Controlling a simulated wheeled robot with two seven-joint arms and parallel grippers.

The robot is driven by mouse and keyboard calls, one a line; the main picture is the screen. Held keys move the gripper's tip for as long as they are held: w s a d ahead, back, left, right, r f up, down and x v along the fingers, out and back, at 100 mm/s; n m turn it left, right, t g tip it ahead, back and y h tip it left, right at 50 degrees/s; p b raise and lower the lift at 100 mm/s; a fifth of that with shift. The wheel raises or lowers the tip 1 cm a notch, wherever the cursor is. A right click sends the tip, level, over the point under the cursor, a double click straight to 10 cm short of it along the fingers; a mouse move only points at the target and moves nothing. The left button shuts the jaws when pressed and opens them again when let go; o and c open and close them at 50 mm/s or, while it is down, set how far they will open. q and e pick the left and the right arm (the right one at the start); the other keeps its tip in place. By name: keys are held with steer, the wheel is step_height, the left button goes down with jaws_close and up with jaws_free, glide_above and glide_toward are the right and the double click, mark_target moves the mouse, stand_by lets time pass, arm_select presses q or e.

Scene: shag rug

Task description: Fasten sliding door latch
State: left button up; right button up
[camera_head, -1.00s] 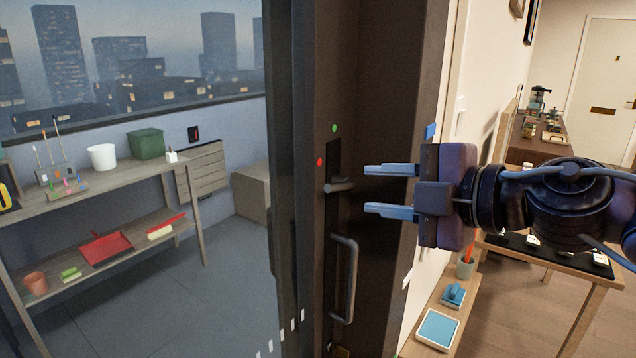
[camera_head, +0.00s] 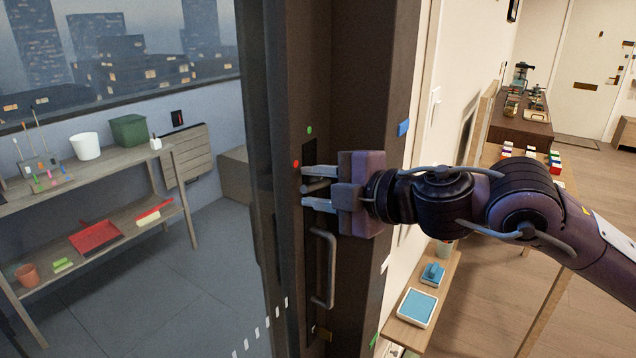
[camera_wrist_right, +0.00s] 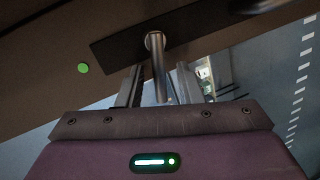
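The sliding door's dark frame (camera_head: 350,100) stands in the middle of the head view. The latch lever (camera_head: 315,186) sits on it beside a red dot (camera_head: 296,164) and below a green dot (camera_head: 309,130). My right gripper (camera_head: 318,188) is open, with one finger above the lever and one below. In the right wrist view the metal lever (camera_wrist_right: 158,75) sticks out from its dark plate (camera_wrist_right: 110,50) between the two fingers, with gaps on both sides. The green dot shows left of it. My left gripper is not in view.
A vertical pull handle (camera_head: 325,268) is on the door just below my right gripper. A shelf (camera_head: 90,185) with a green bin (camera_head: 129,131) stands beyond the glass at left. A low bench (camera_head: 425,290) stands right of the door.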

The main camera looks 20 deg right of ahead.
steer(key=shift+s+r, duration=0.1)
steer(key=shift+s, duration=0.05)
steer(key=shift+c, duration=0.4)
jaws_close()
steer(key=shift+a+f+n+t+b, duration=0.15)
steer(key=shift+f+n+t+b, duration=0.15)
steer(key=shift+f+n+b, duration=0.55)
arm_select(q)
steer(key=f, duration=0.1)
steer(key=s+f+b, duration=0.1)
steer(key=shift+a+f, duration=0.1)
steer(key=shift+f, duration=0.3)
arm_select(e)
steer(key=shift+r+n+h, duration=0.3)
steer(key=shift+n, duration=0.15)
steer(key=shift+o, duration=0.4)
jaws_free()
steer(key=shift+s, duration=0.1)
